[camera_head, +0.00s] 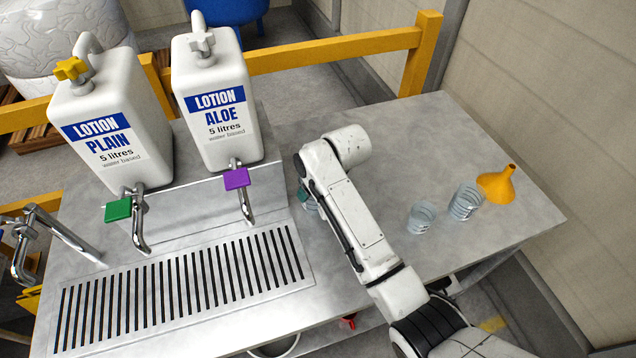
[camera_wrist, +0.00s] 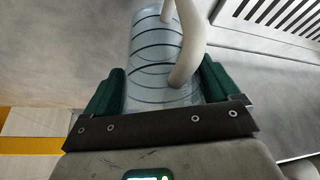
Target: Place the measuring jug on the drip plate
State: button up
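In the wrist view, the measuring jug (camera_wrist: 152,62) is a clear, ringed cylinder with a pale curved handle (camera_wrist: 192,50). The green fingers of my gripper (camera_wrist: 164,85) flank it on both sides, with no clear gap. I cannot tell whether they press on it. In the head view, my arm hides most of the jug and gripper; a bit of green and clear material (camera_head: 308,201) shows at the arm's left edge, near the table top. The drip plate (camera_head: 180,285) is the slotted metal grille at the left, below the taps. Nothing stands on it.
Two white lotion containers, plain (camera_head: 112,125) and aloe (camera_head: 215,110), stand behind the drip plate. Their taps have a green (camera_head: 118,209) and a purple (camera_head: 236,179) tag and overhang it. Two clear beakers (camera_head: 421,217) (camera_head: 465,201) and an orange funnel (camera_head: 497,183) stand at the right.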

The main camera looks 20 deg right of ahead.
jog(key=shift+o, duration=0.8)
